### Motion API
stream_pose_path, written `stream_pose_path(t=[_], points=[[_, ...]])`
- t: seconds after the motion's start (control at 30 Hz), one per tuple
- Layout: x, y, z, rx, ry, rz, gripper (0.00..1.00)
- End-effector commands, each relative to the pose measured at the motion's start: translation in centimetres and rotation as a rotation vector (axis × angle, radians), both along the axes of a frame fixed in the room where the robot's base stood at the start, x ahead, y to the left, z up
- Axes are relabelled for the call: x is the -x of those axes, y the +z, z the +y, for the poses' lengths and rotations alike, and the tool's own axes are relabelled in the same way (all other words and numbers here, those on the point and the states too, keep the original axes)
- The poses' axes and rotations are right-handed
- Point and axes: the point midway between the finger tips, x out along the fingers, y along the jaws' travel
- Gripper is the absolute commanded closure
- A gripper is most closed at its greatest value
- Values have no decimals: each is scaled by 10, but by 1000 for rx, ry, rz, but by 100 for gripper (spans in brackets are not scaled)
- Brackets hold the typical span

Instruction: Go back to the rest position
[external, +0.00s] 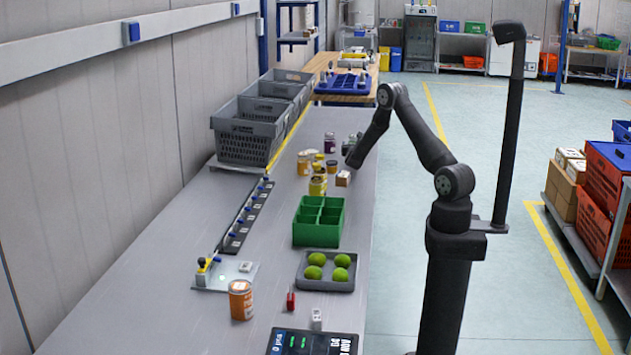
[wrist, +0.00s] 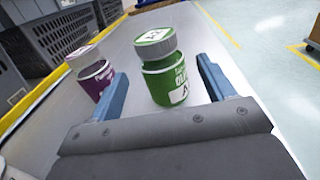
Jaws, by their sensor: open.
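My gripper (external: 351,150) is low over the far part of the grey bench in the external view, with my arm reaching out from the right. In the wrist view my gripper (wrist: 165,88) is open, with its two blue fingers apart. A green jar with a grey-white lid (wrist: 164,72) stands upright in the gap between or just beyond the fingertips; I see no finger touching it. A purple jar with a pale lid (wrist: 92,72) stands just left of the left finger. It also shows in the external view (external: 330,146), left of my gripper.
Yellow-lidded jars (external: 318,186) and a small brown box (external: 342,178) stand nearby. Grey crates (external: 243,143) line the wall side. A green divided bin (external: 319,235) and a grey tray of green fruit (external: 327,284) are nearer. Open floor lies right of the bench.

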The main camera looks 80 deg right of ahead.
Motion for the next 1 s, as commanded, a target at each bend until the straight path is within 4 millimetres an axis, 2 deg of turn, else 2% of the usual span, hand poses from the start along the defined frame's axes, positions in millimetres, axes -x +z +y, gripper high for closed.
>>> stream_pose_path(t=[0.03, 0.37, 0.6, 1.0], points=[[2, -1, -11, 1, -5, -1, 25], [-3, -4, -66, -1, -2, 1, 25], [-3, 45, -64, 2, -1, -1, 25], [70, 84, -64, 0, -4, 0, 25]])
